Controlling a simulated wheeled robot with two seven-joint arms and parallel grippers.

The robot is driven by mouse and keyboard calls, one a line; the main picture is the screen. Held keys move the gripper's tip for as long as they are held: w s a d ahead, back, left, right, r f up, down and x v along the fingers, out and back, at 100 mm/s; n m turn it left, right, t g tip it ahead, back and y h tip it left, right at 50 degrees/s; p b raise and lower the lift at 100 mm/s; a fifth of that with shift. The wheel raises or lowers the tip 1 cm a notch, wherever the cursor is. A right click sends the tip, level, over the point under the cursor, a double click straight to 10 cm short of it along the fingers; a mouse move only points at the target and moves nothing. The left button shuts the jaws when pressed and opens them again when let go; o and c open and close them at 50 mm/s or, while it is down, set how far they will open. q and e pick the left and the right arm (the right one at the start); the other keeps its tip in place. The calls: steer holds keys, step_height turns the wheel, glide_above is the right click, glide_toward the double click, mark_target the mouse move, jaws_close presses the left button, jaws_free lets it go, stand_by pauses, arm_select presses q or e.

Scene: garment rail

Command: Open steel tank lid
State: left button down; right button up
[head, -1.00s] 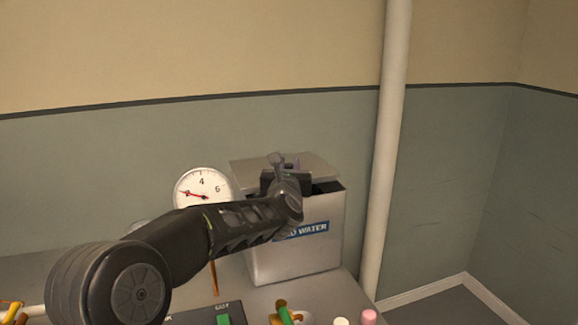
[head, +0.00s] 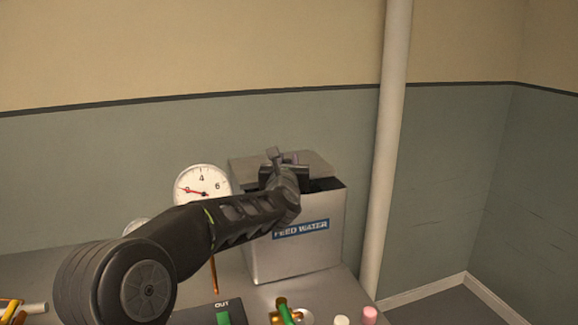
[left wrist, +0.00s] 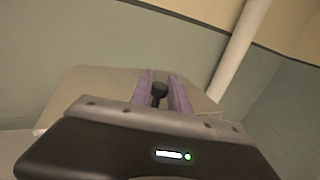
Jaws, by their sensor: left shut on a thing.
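The steel tank (head: 295,250) stands on the bench against the wall, with a blue "FEED WATER" label. Its flat grey lid (head: 315,165) sits shifted toward the back left, leaving a dark gap at the front and right of the top. My left gripper (head: 284,158) is over the lid, reaching from the left. In the left wrist view its fingers (left wrist: 162,92) are shut on the lid's dark knob (left wrist: 159,90), with the lid (left wrist: 95,88) behind them. My forearm hides part of the tank's front left. My right gripper is not in view.
A round dial gauge (head: 203,188) stands left of the tank. A pale vertical pipe (head: 388,150) runs up just right of it. A green-handled brass valve (head: 287,312), a green switch (head: 223,318) and a pink knob (head: 369,315) are at the front of the bench.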

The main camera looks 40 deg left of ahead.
arm_select(q)
steer(key=shift+w+a+f+b, duration=0.15)
steer(key=shift+w+a+b, duration=0.3)
steer(key=shift+w+a, duration=0.4)
steer(key=shift+s+a, duration=0.1)
steer(key=shift+a, duration=0.1)
steer(key=c, duration=1.3)
jaws_free()
steer(key=shift+o, duration=0.2)
steer(key=shift+s+d, duration=0.1)
steer(key=b+v, duration=0.1)
steer(key=v, duration=0.5)
steer(key=shift+s+d+b, duration=0.15)
steer(key=shift+s+b, duration=0.1)
steer(key=shift+b, duration=0.1)
steer(key=shift+s+d, duration=0.25)
steer(key=shift+s, duration=0.2)
